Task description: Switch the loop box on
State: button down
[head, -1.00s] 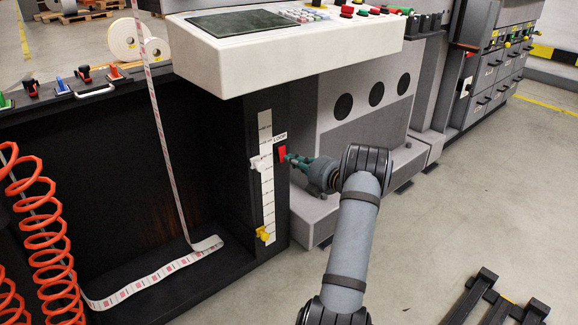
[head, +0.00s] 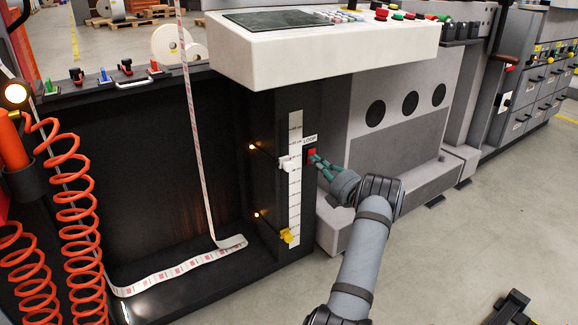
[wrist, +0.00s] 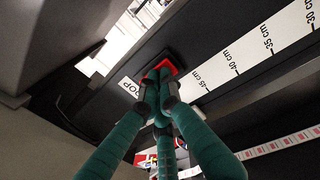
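The loop box (head: 160,130) is the dark open-fronted box with a hanging label web (head: 196,130) looping onto its floor. Its red switch (head: 312,152) sits under the LOOP label (head: 310,139), beside the white centimetre scale (head: 295,190). The switch also shows in the wrist view (wrist: 172,67), partly hidden by my fingers. My gripper (head: 315,162) has its green fingers drawn together, tips at the switch and nothing between them. Whether they touch it I cannot tell. Two small amber lights (head: 252,147) glow inside the box.
A white sliding marker (head: 287,164) and a yellow one (head: 287,236) sit on the scale near my gripper. The white console (head: 320,55) overhangs above. A round lamp (head: 15,93) glows at far left by orange coiled hoses (head: 75,220). Floor at right is mostly clear.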

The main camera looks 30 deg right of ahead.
jog(key=shift+w+a, duration=0.3)
jog(key=shift+a, duration=0.15)
jog(key=s+d+f+p, duration=0.1)
jog(key=s+p, duration=0.5)
jog(key=s, duration=0.8)
jog(key=shift+s+d+f, duration=0.15)
jog(key=shift+s+d, duration=0.1)
jog(key=shift+d, duration=0.4)
jog(key=shift+w, duration=0.1)
